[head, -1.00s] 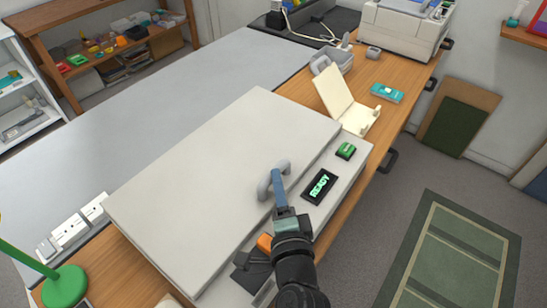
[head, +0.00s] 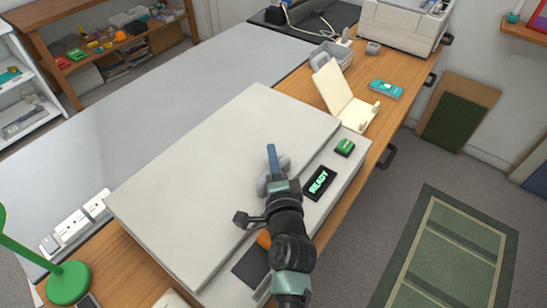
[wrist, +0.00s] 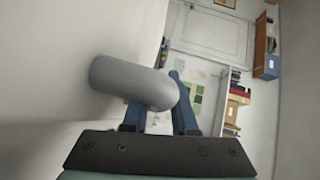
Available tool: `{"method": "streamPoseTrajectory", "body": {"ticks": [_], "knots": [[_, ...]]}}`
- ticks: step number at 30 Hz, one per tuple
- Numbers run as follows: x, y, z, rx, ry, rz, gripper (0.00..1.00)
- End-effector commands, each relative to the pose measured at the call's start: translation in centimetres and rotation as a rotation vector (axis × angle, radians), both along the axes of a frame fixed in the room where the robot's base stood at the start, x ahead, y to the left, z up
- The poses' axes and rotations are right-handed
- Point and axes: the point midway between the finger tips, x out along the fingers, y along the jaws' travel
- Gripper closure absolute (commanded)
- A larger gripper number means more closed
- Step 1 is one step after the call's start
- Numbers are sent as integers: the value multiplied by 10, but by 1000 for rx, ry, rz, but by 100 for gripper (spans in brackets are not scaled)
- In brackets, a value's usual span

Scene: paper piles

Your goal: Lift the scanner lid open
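The scanner (head: 336,170) is a broad pale grey machine on the wooden desk. Its flat lid (head: 215,165) lies down, with no clear gap under its front edge. A rounded grey handle (head: 263,184) stands at the lid's front edge. My gripper (head: 272,160) is at this handle, and its blue fingertips reach past it over the lid. In the wrist view the handle (wrist: 125,82) curves in front of my gripper (wrist: 158,105). The fingers stand apart with a gap between them. The handle hides part of the left finger, so contact is unclear.
The scanner front has a READY display (head: 319,183) and a green button (head: 345,148). A cream stand (head: 337,88) and a teal box (head: 386,90) lie behind it. A green lamp (head: 66,283) and power strip (head: 78,225) are at left.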

Motion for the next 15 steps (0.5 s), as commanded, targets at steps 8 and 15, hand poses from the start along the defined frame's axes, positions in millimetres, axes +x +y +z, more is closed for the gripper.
{"method": "streamPoseTrajectory", "body": {"ticks": [8, 15], "knots": [[0, 0, 0, 0, 0, 0, 100], [0, 0, 0, 0, 0, 0, 100]]}}
